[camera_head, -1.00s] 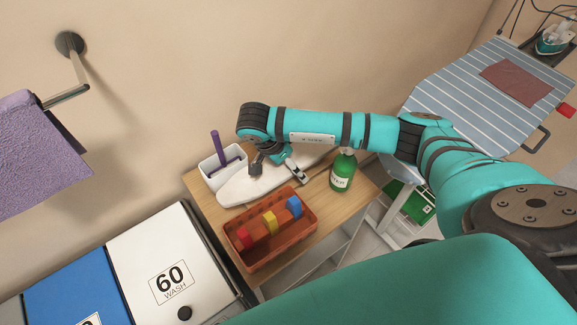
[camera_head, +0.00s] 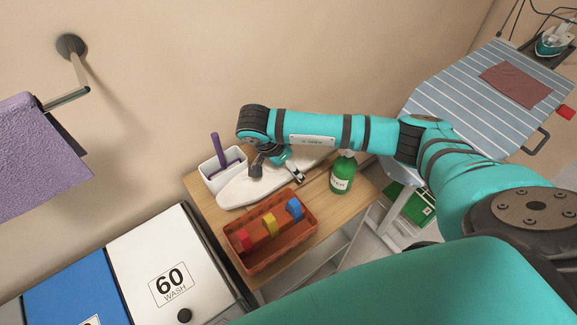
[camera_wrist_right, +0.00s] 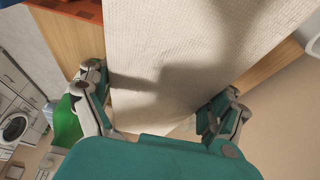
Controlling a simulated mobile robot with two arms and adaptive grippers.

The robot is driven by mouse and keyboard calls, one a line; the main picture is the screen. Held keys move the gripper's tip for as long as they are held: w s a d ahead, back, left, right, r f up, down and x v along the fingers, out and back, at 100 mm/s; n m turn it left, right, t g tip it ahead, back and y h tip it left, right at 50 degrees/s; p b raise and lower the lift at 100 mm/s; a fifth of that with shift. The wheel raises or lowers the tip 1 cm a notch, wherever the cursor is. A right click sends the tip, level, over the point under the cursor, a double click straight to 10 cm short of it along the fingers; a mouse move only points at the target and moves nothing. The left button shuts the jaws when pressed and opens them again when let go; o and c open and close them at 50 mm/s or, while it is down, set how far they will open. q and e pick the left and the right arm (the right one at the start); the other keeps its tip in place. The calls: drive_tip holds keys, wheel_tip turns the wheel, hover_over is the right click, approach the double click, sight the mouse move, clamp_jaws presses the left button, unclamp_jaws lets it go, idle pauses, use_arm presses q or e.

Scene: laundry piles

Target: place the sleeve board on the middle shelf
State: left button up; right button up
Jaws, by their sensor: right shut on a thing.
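The sleeve board (camera_head: 238,192) is long and off-white with a rounded end. It lies over the top of the wooden shelf unit (camera_head: 349,206), between the white bin and the orange crate. I cannot tell whether it touches the top. My right gripper (camera_head: 277,172) is shut on the board, which fills the space between its fingers. In the right wrist view the board's pale quilted cover (camera_wrist_right: 190,45) runs between the two fingers of my right gripper (camera_wrist_right: 158,95). My left gripper is not in view. The middle shelf is mostly hidden.
A white bin (camera_head: 213,184) with a purple-handled tool stands behind the board. An orange crate (camera_head: 284,244) with coloured items is in front. A green bottle (camera_head: 341,178) stands at the right. A striped ironing board (camera_head: 455,98) is further right, and a 60 WASH hamper (camera_head: 145,245) is at left.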

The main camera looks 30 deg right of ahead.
drive_tip(key=shift+r+p, duration=0.35)
drive_tip(key=shift+p, duration=0.15)
wheel_tip(320, 180, up, 9)
drive_tip(key=shift+w+f+b, duration=0.1)
drive_tip(key=shift+f+b, duration=0.05)
drive_tip(key=shift+b, duration=0.95)
drive_tip(key=shift+r, duration=0.55)
wheel_tip(320, 180, up, 15)
drive_tip(key=p, duration=0.9)
drive_tip(key=s+a+f+n+t+y+b, duration=0.2)
drive_tip(key=f+n+b, duration=0.2)
drive_tip(key=n, duration=0.4)
drive_tip(key=s+a+f+n+t+y+b, duration=0.1)
drive_tip(key=a+f+n+t+y+b, duration=0.1)
drive_tip(key=f+n+b, duration=0.3)
drive_tip(key=a+n, duration=0.1)
drive_tip(key=n, duration=0.2)
drive_tip(key=shift+s, duration=0.35)
drive_tip(key=shift+a, duration=0.15)
